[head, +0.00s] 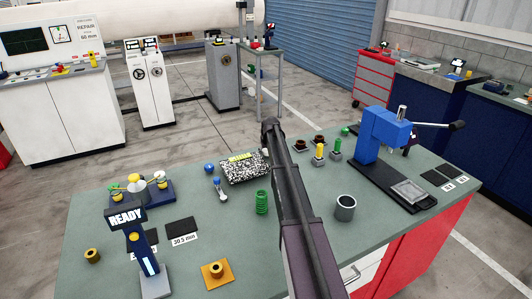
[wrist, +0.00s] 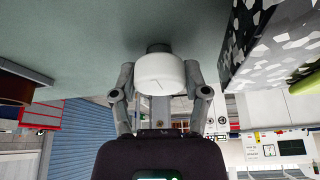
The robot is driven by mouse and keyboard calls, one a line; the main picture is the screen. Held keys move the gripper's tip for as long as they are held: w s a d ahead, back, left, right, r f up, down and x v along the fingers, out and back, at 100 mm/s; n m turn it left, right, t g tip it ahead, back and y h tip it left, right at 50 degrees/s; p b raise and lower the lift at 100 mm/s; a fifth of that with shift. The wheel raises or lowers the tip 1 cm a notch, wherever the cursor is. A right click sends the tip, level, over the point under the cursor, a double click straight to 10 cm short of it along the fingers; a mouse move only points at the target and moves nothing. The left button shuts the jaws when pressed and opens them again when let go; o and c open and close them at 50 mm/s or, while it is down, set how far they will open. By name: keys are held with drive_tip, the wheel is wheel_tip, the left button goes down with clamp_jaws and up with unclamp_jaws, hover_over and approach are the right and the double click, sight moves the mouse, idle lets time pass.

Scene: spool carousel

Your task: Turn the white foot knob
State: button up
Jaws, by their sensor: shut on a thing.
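The white knob (wrist: 160,72) is a smooth, rounded cap with a faint mark on its face. In the wrist view it stands on a dark collar (wrist: 158,47) against the grey-green bench top. My gripper (wrist: 160,78) is shut on it, with one grey finger on each side. In the head view my dark arm crosses the bench and hides the gripper. Only a small white bit shows beside the arm there, and I cannot tell if it is the knob.
A green spring (head: 262,203), a grey cup (head: 345,208) and a blue press (head: 385,135) stand nearby on the bench (head: 200,270). A "READY" stand (head: 130,225) is at front left.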

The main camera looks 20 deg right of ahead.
drive_tip(key=shift+n, duration=0.5)
drive_tip(key=n+y, duration=0.2)
drive_tip(key=n, duration=0.3)
drive_tip(key=n+y, duration=0.1)
drive_tip(key=n, duration=0.2)
drive_tip(key=n+g+y, duration=0.1)
drive_tip(key=n, duration=0.2)
drive_tip(key=shift+a+g, duration=0.1)
drive_tip(key=shift+g, duration=0.2)
drive_tip(key=shift+s, duration=0.1)
drive_tip(key=o, duration=0.9)
drive_tip(key=shift+c, duration=0.2)
